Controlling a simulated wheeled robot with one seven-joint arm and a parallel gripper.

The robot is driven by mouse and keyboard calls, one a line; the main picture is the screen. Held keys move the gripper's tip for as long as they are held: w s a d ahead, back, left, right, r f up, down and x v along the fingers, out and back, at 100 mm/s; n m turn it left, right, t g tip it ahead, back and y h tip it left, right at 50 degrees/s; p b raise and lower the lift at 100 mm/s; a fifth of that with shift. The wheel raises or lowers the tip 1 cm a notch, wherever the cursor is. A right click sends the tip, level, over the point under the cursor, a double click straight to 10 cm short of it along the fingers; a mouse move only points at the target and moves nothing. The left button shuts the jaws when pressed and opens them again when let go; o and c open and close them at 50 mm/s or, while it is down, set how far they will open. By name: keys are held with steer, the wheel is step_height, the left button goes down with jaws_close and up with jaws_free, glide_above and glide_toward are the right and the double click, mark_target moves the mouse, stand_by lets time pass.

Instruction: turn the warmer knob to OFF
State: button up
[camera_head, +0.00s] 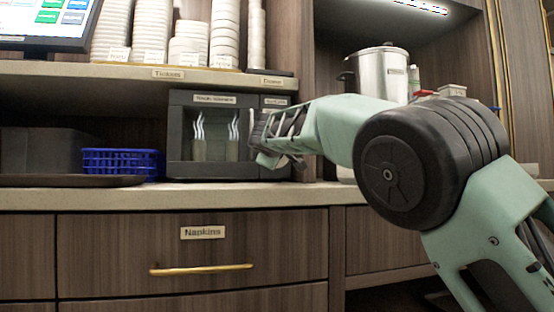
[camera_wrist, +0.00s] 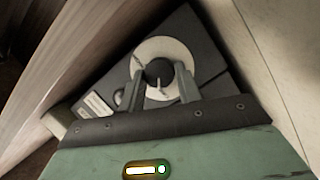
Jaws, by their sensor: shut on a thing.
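The warmer (camera_head: 176,140) is a dark box on the counter, with a glass front and pale wavy shapes behind it. Its control panel is at its right end, mostly hidden by my gripper (camera_head: 262,140) in the head view. In the wrist view the dark round knob (camera_wrist: 159,71) sits on a white dial (camera_wrist: 160,47). A pale pointer mark on the knob points down in that view, toward my palm. My gripper's two fingers (camera_wrist: 160,80) are on either side of the knob, shut on it. Dial markings are too small to read.
A shelf (camera_head: 130,73) with stacked cups (camera_head: 190,45) runs above the warmer. A blue basket (camera_head: 120,163) and a dark tray (camera_head: 70,181) are to its left. A steel pot (camera_head: 382,72) stands right, behind my arm. A napkins drawer (camera_head: 110,250) is below.

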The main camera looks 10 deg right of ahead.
steer(key=shift+f+n+b, duration=0.1)
steer(key=shift+n+b, duration=0.2)
steer(key=shift+n, duration=0.3)
steer(key=o, duration=1)
steer(key=shift+c, duration=0.2)
steer(key=shift+s, duration=0.1)
steer(key=v, duration=0.5)
steer(key=b+v, duration=0.1)
steer(key=v, duration=0.5)
steer(key=b+v, duration=0.1)
steer(key=v, duration=0.5)
steer(key=shift+s+a+f, duration=0.1)
steer(key=shift+a+f, duration=0.15)
steer(key=shift+f, duration=0.1)
